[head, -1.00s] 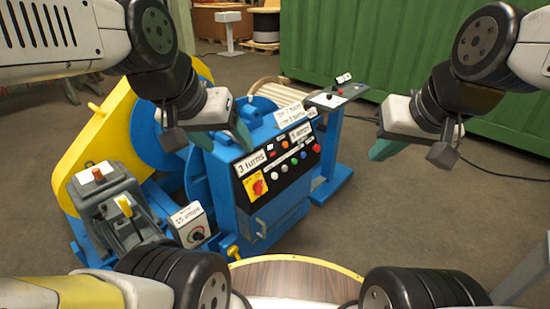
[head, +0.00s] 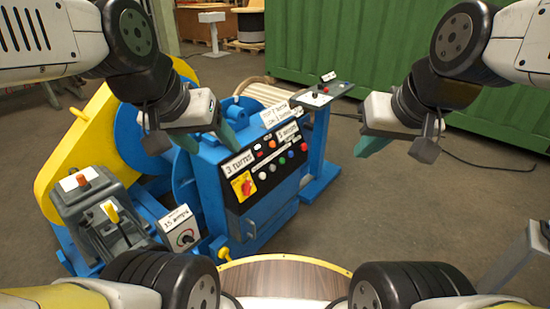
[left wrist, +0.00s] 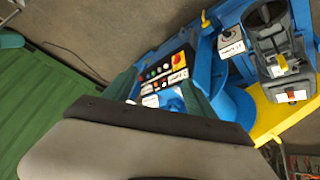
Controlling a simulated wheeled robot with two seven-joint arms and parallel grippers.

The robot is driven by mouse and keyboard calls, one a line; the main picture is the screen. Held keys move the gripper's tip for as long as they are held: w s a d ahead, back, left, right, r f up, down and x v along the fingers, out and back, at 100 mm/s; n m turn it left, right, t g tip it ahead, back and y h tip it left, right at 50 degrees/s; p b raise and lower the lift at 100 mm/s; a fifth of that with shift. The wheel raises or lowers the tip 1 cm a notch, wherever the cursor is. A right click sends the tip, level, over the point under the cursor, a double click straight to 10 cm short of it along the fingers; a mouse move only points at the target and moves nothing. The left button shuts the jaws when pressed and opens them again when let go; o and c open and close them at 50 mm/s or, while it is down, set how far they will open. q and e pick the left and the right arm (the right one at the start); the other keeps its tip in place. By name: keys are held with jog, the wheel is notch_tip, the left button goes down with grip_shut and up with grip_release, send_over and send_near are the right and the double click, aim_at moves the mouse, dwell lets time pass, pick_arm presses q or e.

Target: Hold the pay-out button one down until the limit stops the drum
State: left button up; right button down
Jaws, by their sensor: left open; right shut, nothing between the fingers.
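The blue drum machine carries a black control panel (head: 268,162) with a row of coloured push buttons, a red switch on yellow and white labels reading "3 turns" and the like. I cannot tell which button is pay-out one. The panel also shows in the left wrist view (left wrist: 166,76). The blue drum (head: 184,178) is left of it, partly hidden. My left gripper (head: 192,138) is open and empty, above and left of the panel; its fingers (left wrist: 157,92) frame the panel's labels from a distance. My right gripper (head: 371,146) is shut and empty, in the air right of the panel.
A grey lever box (head: 90,210) and a small dial box (head: 180,231) stand left of the panel. A small pedestal console (head: 320,94) stands behind right. A round wooden top (head: 285,277) is in front.

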pick_arm(q)
grip_shut()
dwell(0.3)
dwell(1.5)
